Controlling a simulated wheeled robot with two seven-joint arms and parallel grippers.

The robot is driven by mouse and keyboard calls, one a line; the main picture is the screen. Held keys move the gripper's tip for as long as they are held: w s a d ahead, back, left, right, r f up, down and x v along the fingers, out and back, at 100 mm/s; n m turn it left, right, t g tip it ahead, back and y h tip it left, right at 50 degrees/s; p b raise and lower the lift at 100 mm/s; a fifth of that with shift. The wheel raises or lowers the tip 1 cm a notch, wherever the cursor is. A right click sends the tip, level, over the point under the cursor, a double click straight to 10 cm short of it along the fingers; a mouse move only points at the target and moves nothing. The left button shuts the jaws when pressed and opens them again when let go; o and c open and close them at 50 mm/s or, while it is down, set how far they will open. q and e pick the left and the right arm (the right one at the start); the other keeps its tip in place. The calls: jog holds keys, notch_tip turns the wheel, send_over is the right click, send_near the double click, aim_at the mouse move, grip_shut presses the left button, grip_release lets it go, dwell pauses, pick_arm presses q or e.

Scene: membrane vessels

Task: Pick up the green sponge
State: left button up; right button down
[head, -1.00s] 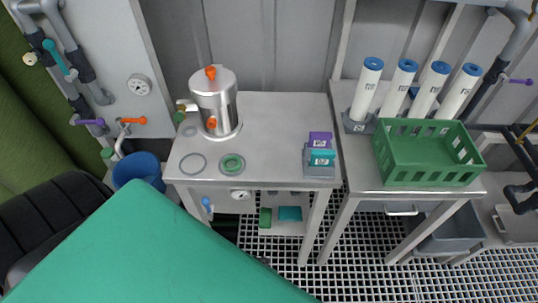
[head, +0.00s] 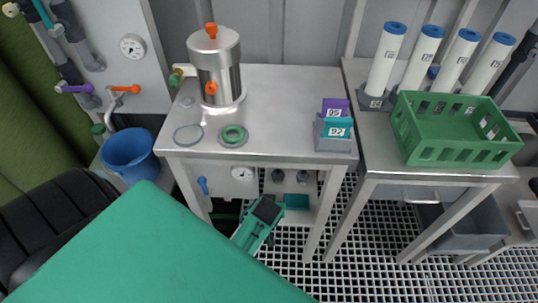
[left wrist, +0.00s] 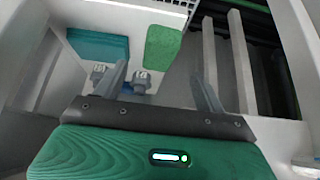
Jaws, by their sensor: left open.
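The green sponge (left wrist: 162,48) lies on the lower shelf under the table in the left wrist view. In the head view my left gripper (head: 267,209) reaches down to that shelf and hides the sponge. In the left wrist view my left gripper (left wrist: 160,78) is open and empty, its two fingers spread wide. The sponge appears beyond the fingertips, between the lines of the two fingers, and no contact shows. My right gripper is in neither view.
A teal block (left wrist: 97,45) lies beside the sponge; it also shows in the head view (head: 297,201). Two small grey fittings (left wrist: 140,82) stand close by on the shelf. Table legs (head: 325,212) flank the shelf. A blue bucket (head: 130,154) stands at left.

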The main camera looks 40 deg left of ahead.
pick_arm(q)
jog(key=shift+x, duration=0.85)
jog(key=b+x, duration=0.1)
jog(key=x, duration=0.3)
jog(key=shift+s+f, duration=0.1)
jog(key=shift+f, duration=0.05)
jog(key=shift+w+a+f, duration=0.1)
jog(key=shift+w+f, duration=0.2)
jog(key=shift+f, duration=0.15)
jog(key=c, duration=1.1)
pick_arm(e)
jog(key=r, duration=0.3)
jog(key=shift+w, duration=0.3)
